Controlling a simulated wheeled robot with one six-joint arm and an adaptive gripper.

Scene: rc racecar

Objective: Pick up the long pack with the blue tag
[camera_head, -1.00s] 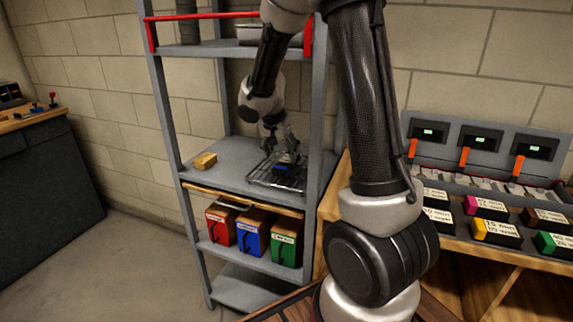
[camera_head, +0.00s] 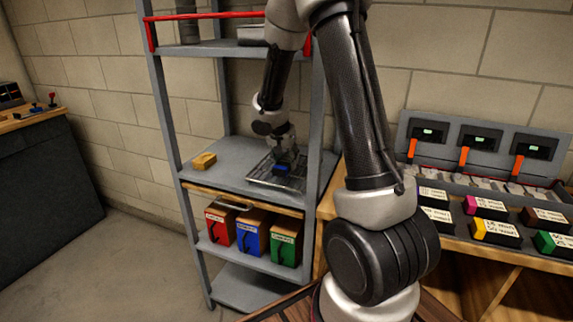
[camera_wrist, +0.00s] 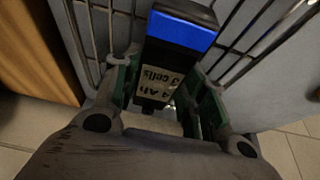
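The long black pack with the blue tag (camera_wrist: 183,32) shows in the wrist view, with a white label reading about "4 Ah 3 cells". In the head view the blue-tagged pack (camera_head: 282,169) is small, in a wire tray (camera_head: 262,179) on the rack's middle shelf. My gripper (camera_head: 286,160) is right over it, pointing down. In the wrist view my gripper (camera_wrist: 166,78) has its green-padded fingers on both sides of the pack. A gap shows beside the pack, so the fingers look open around it. The pack's lower end is partly hidden.
A small yellow block (camera_head: 204,160) lies left on the same shelf. Red (camera_head: 220,228), blue (camera_head: 252,236) and green (camera_head: 285,242) boxes stand on the shelf below. Rack posts flank the arm. Several other tagged packs sit by the chargers (camera_head: 470,150) at right.

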